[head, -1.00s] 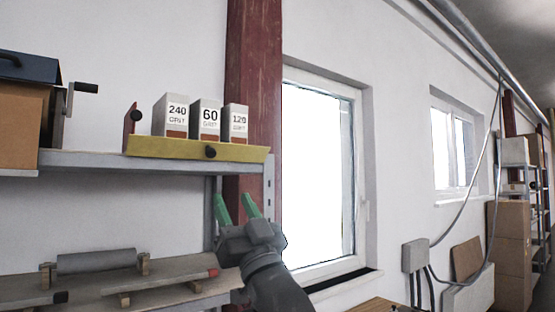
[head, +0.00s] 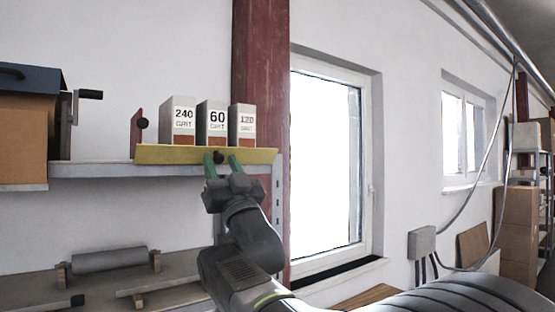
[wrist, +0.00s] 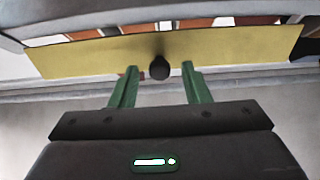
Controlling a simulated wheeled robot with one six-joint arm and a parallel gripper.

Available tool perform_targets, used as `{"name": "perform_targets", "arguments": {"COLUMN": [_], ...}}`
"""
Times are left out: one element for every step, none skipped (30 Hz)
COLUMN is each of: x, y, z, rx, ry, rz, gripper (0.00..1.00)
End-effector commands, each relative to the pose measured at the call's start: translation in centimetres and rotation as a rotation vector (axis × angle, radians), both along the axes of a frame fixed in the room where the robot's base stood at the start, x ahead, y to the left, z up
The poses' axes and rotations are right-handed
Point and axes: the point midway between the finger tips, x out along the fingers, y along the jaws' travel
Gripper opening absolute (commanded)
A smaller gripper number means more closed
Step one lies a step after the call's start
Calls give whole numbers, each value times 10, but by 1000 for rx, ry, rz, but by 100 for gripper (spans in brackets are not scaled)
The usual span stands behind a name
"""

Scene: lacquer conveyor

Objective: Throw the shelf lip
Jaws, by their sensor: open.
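The shelf lip is a yellow strip (head: 165,154) along the front edge of the upper shelf, with a black round knob (head: 219,157) near its middle. It also spans the top of the wrist view (wrist: 85,55), where the knob (wrist: 159,69) hangs at its lower edge. My gripper (head: 222,166) is open, its green fingers pointing up at the lip. In the wrist view my fingertips (wrist: 159,72) stand on either side of the knob, with a gap to it on both sides. Nothing is held.
Grit boxes marked 240 (head: 181,117), 60 (head: 214,122) and 120 (head: 245,123) stand behind the lip. The lower shelf holds a grey roller (head: 110,259). A dark red column (head: 262,80) rises behind.

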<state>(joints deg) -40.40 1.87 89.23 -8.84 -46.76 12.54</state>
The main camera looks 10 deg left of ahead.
Motion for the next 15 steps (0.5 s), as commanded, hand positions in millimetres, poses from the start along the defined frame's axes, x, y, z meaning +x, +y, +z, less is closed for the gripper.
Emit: {"name": "perform_targets", "arguments": {"x": [1, 1, 1, 1, 1, 1, 1, 1, 1, 1, 1, 1, 1, 1, 1], "y": [1, 1, 1, 1, 1, 1, 1, 1, 1, 1, 1, 1, 1, 1, 1], "z": [1, 1, 1, 1, 1, 1, 1, 1, 1, 1, 1, 1, 1, 1, 1], "rx": [0, 0, 0, 0, 0, 0, 0, 0, 0, 1, 1, 1, 1, 1, 1], "ry": [0, 0, 0, 0, 0, 0, 0, 0, 0, -1, -1, -1, -1, -1, -1], "rz": [0, 0, 0, 0, 0, 0, 0, 0, 0, 0, 0, 0, 0, 0, 0], "gripper": [43, 43, 43, 43, 43, 43, 43, 43, 37, 31, 25, 17, 11, 5, 0]}}
